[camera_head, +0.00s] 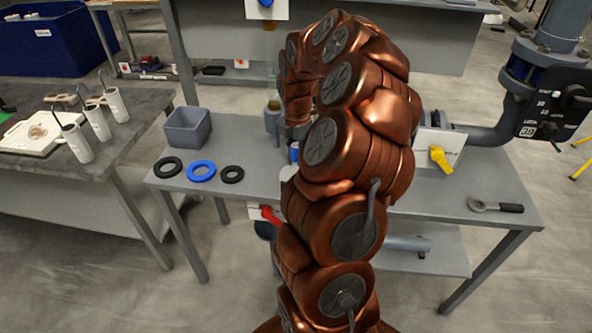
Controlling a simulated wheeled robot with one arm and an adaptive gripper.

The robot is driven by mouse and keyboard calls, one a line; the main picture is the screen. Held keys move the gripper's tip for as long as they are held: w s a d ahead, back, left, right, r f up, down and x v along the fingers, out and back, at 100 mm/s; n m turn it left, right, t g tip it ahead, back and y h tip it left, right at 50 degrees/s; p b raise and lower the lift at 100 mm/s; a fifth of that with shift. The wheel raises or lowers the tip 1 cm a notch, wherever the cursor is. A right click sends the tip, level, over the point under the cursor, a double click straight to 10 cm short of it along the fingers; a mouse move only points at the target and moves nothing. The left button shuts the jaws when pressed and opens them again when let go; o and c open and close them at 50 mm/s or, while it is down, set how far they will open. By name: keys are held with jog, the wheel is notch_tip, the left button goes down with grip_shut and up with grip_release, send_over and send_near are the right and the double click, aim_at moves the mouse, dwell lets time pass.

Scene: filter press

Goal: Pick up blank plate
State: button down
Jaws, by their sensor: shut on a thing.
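My copper-coloured arm rises through the middle of the head view and bends over the grey workbench (465,190). Its far end points down behind its own links, so my gripper and anything in it are hidden. I cannot make out a blank plate anywhere. The arm covers the middle of the bench and most of the filter press equipment there. A grey fitting (272,122) and a small blue part (294,152) show just left of the arm.
A grey bin (187,127), two black rings, a blue ring (201,171) and a wrench (496,205) lie on the bench. A yellow valve handle (440,158) and thick pipe (485,135) stand right. A side table (35,180) holds white canisters. Floor between tables is clear.

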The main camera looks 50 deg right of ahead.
notch_tip(320, 180, up, 10)
jog(key=shift+f+b, duration=0.1)
jog(key=shift+b, duration=1.1)
jog(key=shift+r+p, duration=1.6)
jog(key=shift+r, duration=1.1)
jog(key=shift+w, duration=0.1)
